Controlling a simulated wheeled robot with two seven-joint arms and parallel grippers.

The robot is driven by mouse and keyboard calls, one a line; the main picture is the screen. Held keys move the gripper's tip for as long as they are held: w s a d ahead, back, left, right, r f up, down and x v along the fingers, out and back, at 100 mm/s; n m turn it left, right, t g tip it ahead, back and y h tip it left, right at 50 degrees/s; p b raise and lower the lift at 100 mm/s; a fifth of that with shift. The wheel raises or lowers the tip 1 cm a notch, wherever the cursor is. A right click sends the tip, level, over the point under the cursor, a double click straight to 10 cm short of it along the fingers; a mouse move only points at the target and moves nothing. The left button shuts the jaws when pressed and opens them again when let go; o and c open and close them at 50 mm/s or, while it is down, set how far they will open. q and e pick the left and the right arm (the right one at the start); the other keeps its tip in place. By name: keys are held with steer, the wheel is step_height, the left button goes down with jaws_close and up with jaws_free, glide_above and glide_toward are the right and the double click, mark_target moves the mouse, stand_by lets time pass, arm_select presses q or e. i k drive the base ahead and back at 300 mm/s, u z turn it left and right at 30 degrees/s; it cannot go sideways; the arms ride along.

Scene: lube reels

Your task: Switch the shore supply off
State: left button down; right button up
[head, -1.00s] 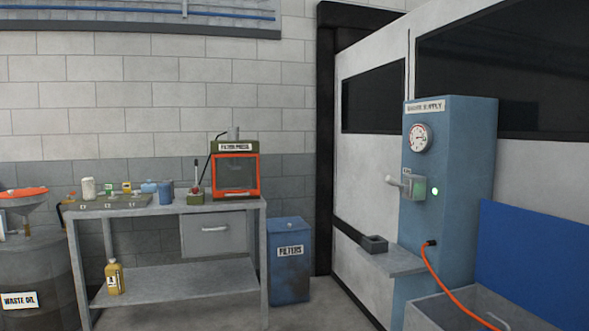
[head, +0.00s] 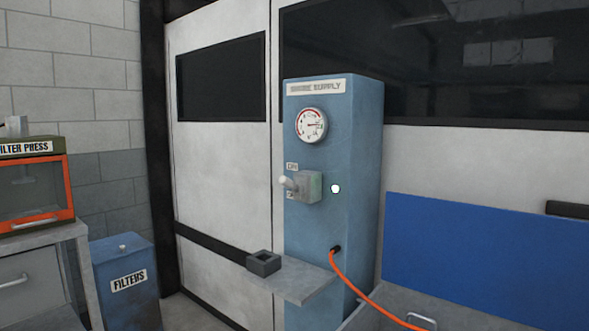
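The shore supply cabinet (head: 330,225) is a tall blue box in front of the white panelled wall, labelled "SHORE SUPPLY" at its top. A round gauge (head: 311,125) sits below the label. Below it is a grey-green switch box (head: 308,187) with a pale lever (head: 288,183) sticking out to the left. Small plates sit above and below the lever; the upper one seems to read "ON", the lower is partly hidden. Neither of my grippers is in view.
A grey shelf (head: 300,286) with a small dark open box (head: 263,262) juts out below the switch. An orange cable (head: 352,284) runs from the cabinet to the lower right. A blue filters bin (head: 124,285) and the filter press (head: 32,185) stand left.

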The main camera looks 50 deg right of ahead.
mark_target(285, 182)
steer(key=z, duration=0.85)
steer(key=i, duration=0.85)
steer(key=z, duration=0.8)
